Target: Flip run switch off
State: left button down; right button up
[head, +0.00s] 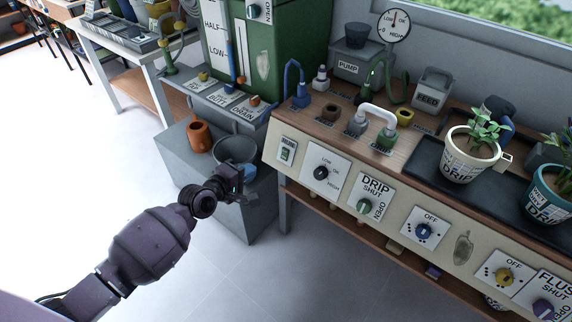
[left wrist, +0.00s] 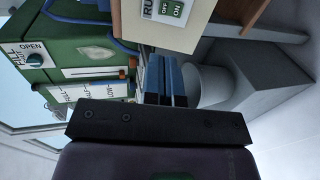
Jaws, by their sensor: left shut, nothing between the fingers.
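The run switch (head: 287,153) is a small green rocker on a white plate at the left end of the bench's cream front panel. In the left wrist view the switch (left wrist: 172,9) shows at the top edge, partly cut off, with RUN, OFF and ON lettering. I cannot tell which side of the rocker is pressed. My left gripper (head: 247,203) is shut and empty, below and to the left of the switch, apart from it. My right gripper is not in view.
A grey bucket (head: 235,150) and an orange pot (head: 200,136) stand on a grey block beside the gripper. A LOW-HIGH dial (head: 321,173) and a DRIP knob (head: 364,206) sit right of the switch. Potted plants stand on the bench's right end. The floor in front is clear.

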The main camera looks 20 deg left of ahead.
pick_arm(q)
jog(key=shift+s+a+f+b, duration=0.1)
jog(key=shift+s+f+b, duration=0.1)
jog(key=shift+f+b, duration=0.25)
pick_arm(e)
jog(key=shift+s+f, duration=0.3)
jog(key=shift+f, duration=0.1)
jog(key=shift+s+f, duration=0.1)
pick_arm(q)
jog(key=b, duration=0.1)
send_near(285, 151)
jog(key=x, duration=0.2)
jog(key=b+x, duration=0.1)
jog(key=x, duration=0.1)
jog(key=b+x, duration=0.1)
jog(key=x, duration=0.1)
jog(key=shift+s+f, duration=0.15)
jog(key=shift+f, duration=0.25)
jog(key=shift+w+b, duration=0.35)
jog(key=shift+w, duration=0.25)
jog(key=shift+w+d, duration=0.2)
jog(key=shift+w, duration=0.05)
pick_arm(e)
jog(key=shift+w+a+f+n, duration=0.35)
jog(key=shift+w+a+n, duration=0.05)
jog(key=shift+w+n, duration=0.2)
pick_arm(q)
jog(key=shift+r, duration=0.1)
